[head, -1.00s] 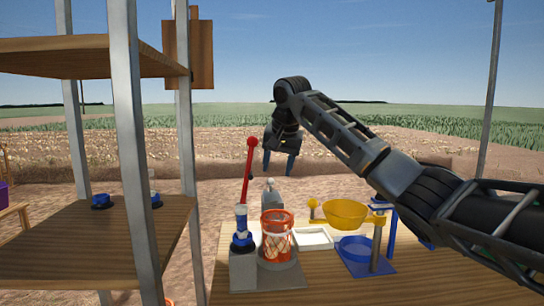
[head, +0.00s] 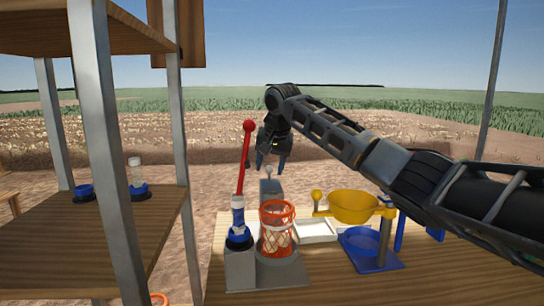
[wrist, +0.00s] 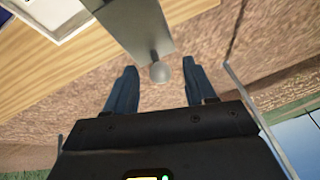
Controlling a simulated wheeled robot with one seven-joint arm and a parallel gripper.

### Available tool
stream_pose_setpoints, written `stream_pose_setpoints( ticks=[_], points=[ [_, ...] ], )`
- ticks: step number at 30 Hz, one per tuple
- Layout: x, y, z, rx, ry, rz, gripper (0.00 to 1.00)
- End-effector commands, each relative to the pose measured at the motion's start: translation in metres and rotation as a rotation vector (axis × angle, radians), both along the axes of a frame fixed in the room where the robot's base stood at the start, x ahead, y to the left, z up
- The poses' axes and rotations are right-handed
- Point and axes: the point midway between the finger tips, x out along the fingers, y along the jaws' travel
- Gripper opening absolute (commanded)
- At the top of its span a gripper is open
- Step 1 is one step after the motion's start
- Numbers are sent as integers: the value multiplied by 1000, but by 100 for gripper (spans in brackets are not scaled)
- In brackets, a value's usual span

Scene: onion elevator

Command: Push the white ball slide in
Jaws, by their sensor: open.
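The white ball slide is a grey metal bar (wrist: 138,22) with a pale ball (wrist: 158,73) at its end. In the head view the ball (head: 267,174) shows small behind the orange basket, just below my gripper (head: 272,162). My gripper is open and empty, with its fingers pointing down. In the wrist view the ball lines up between the two fingertips of my gripper (wrist: 159,68). I cannot tell whether the fingers touch it. The lower part of the slide is partly hidden by the basket in the head view.
A red-knobbed lever (head: 246,155) stands left of my gripper. The orange basket (head: 277,212), a yellow bowl (head: 353,206), a blue dish (head: 362,243) and a white tray (head: 317,231) stand on the wooden table (head: 330,285). A shelf (head: 60,248) with metal posts is at left.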

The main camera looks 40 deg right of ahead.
Motion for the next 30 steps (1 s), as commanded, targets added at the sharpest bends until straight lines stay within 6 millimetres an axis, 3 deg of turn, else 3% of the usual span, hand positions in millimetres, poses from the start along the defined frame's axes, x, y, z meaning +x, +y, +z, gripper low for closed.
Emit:
stream_pose_setpoints(
  ticks=[12,30],
  points=[
    [4,-1,-8,0,0,1,55],
    [4,-1,-8,0,0,1,0]
  ],
)
